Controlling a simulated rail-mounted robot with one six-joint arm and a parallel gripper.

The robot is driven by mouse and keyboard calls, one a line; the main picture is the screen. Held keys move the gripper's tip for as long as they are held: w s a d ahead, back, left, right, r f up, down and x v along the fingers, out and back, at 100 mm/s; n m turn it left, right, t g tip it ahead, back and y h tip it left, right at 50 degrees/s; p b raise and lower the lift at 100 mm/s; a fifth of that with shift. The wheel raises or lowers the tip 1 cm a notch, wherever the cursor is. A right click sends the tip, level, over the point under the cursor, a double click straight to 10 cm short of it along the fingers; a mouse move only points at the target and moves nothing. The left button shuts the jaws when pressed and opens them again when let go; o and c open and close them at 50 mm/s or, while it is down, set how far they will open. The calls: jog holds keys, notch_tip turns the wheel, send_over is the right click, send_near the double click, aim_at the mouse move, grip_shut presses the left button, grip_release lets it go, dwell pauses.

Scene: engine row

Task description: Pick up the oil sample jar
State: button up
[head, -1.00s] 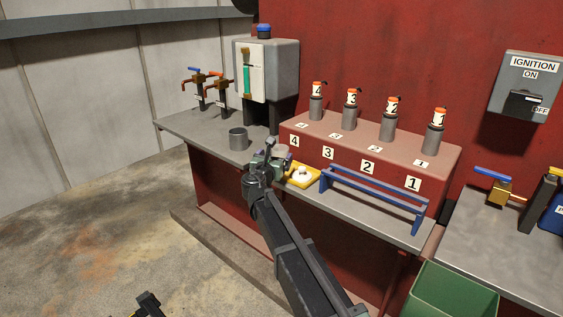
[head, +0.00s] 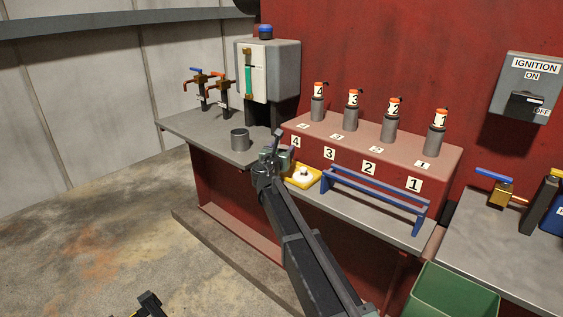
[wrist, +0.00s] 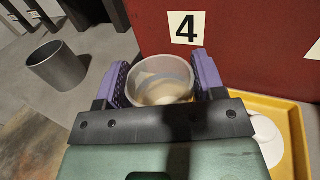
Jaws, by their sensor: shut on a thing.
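The oil sample jar (wrist: 160,72) is a clear, open-topped round jar with a little brownish matter at its bottom in the wrist view. My gripper (wrist: 163,82) is shut on it, with one purple pad on each side. In the head view my gripper (head: 279,156) is over the bench, in front of the end of the red engine block marked 4, and hides the jar. I cannot tell whether the jar touches the bench.
A yellow tray (head: 312,185) with a white round piece (head: 302,174) lies just right of my gripper. A grey metal cup (head: 239,139) stands to the left. A blue rail (head: 375,190) runs before the red block (head: 350,155).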

jog(key=shift+c, duration=0.3)
notch_tip(320, 180, up, 20)
jog(key=p, duration=2)
